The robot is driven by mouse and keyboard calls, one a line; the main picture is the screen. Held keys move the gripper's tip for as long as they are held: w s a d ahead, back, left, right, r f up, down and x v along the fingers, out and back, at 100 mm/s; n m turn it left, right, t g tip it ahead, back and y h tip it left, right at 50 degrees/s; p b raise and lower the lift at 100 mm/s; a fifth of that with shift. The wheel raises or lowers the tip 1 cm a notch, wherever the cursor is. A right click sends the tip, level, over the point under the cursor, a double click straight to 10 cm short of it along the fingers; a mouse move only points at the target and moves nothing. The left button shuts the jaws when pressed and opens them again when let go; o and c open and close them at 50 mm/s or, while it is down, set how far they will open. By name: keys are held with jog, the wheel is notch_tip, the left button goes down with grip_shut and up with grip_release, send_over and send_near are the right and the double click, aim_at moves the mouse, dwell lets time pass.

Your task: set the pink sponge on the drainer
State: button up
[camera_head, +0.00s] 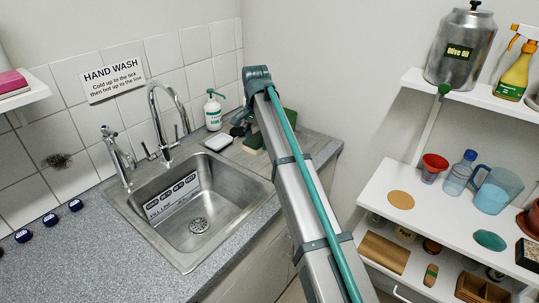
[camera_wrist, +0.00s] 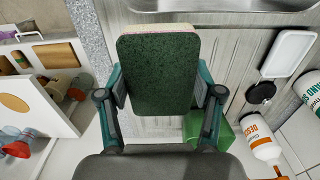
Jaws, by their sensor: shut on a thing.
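My gripper (camera_wrist: 159,85) is shut on the sponge (camera_wrist: 158,72), with one finger on each side. The sponge's dark green scouring face is towards the wrist camera, and a thin pale pink edge shows along its top. The drainer (camera_wrist: 228,55) is the grooved metal surface behind and below the sponge in the wrist view; it also shows right of the sink in the head view (camera_head: 233,153). I cannot tell whether the sponge touches it. In the head view my arm covers part of the drainer and much of the gripper.
A white soap dish (camera_head: 218,142) and a pump bottle (camera_head: 213,112) stand near the back of the drainer. A green block (camera_wrist: 227,132) and an orange-labelled bottle (camera_wrist: 262,138) stand close to my gripper. The sink (camera_head: 190,205) is left; shelves (camera_head: 435,205) stand right.

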jog(key=w+f+p, duration=0.2)
jog(key=w+f, duration=0.1)
jog(key=w, duration=0.5)
jog(key=p, duration=0.2)
send_over(266, 155)
jog(key=s, duration=0.1)
notch_tip(266, 155, down, 5)
jog(key=shift+r, duration=0.1)
jog(key=shift+w+f, duration=0.4)
jog(key=shift+f, duration=0.15)
jog(key=shift+w+d+f+p, duration=0.1)
jog(key=shift+f+p, duration=0.1)
jog(key=shift+f, duration=0.75)
jog(key=shift+w+f+p, duration=0.1)
jog(key=shift+f+p, duration=0.05)
jog(key=shift+f, duration=0.75)
jog(key=shift+f, duration=0.1)
jog(key=o, duration=1.1)
